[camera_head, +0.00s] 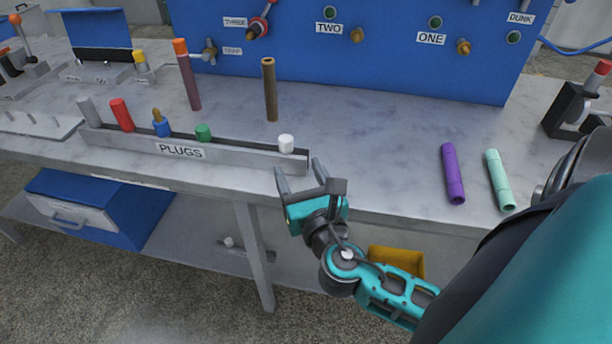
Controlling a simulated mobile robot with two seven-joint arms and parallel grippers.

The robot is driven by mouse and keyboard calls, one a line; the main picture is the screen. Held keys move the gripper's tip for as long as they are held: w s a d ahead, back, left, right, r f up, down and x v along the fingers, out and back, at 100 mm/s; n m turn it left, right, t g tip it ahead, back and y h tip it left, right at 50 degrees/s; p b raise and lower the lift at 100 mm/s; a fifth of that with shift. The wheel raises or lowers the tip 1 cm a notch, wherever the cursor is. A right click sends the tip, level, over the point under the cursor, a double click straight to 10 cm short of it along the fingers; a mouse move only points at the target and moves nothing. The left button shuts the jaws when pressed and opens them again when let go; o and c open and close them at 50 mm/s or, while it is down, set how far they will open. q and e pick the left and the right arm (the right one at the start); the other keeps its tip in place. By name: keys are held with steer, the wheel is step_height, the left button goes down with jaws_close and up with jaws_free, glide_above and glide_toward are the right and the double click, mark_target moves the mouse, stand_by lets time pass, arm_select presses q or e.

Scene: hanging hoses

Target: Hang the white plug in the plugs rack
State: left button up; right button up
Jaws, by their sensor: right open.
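The plugs rack (235,157) is a long grey holder labelled PLUGS along the front edge of the bench. The white plug (286,143) stands upright at the rack's right end, its rounded top showing above the front wall and its lower part hidden. My right gripper (299,168) is open and empty, just in front of and below the rack's right end, with its fingers pointing up toward the bench. It is apart from the white plug. My left gripper is not in view.
Grey, red (122,115), blue (161,128) and green (203,132) plugs stand in the rack. Brown (270,90) and maroon (190,80) hoses stand behind it. Purple (453,174) and mint (499,180) tubes lie to the right. A blue panel (400,65) closes the back.

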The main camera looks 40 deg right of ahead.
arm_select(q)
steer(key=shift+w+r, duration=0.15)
arm_select(e)
steer(key=shift+v, duration=1.8)
